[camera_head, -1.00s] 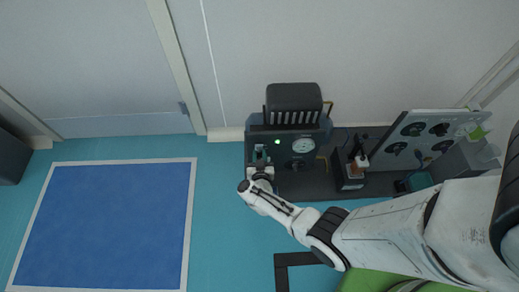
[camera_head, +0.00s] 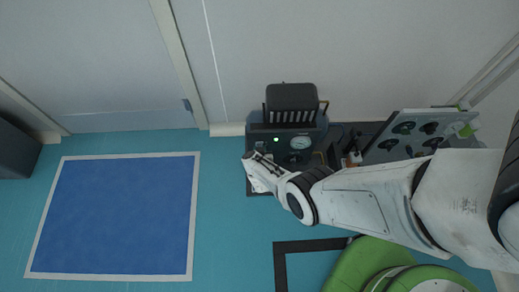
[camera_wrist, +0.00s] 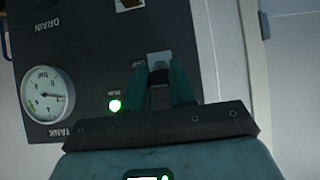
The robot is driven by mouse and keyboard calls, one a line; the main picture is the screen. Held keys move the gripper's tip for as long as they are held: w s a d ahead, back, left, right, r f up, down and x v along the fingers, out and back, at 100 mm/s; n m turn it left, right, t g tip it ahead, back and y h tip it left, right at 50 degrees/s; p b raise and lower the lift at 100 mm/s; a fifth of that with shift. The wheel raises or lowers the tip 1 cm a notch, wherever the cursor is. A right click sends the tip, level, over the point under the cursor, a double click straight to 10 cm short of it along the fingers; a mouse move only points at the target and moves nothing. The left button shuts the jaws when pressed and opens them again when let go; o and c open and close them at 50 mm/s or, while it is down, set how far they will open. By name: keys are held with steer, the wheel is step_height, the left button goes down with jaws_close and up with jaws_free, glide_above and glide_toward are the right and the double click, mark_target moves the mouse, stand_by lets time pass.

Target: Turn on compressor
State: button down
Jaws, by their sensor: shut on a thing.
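The compressor (camera_head: 291,97) is a dark machine with a ribbed top, standing against the wall in the head view. Its front panel (camera_wrist: 90,45) fills the left of the wrist view. A green RUN lamp (camera_wrist: 115,105) is lit on the panel, and it also shows in the head view (camera_head: 277,139). A white TANK gauge (camera_wrist: 47,93) sits beside it. My gripper (camera_wrist: 160,68) is at the panel, its teal fingers shut on a small light-grey switch (camera_wrist: 159,57). The fingers hide part of the switch. In the head view, my arm covers the panel's lower part.
A blue floor area with a white border (camera_head: 115,215) lies clear at the left.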

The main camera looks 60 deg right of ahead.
steer(key=shift+w+r, duration=0.1)
steer(key=shift+w, duration=0.05)
stand_by(0.7)
steer(key=c, duration=0.9)
jaws_free()
steer(key=shift+p, duration=0.4)
steer(key=shift+p+v, duration=4.6)
steer(key=shift+v, duration=0.75)
steer(key=shift+d+r, duration=0.15)
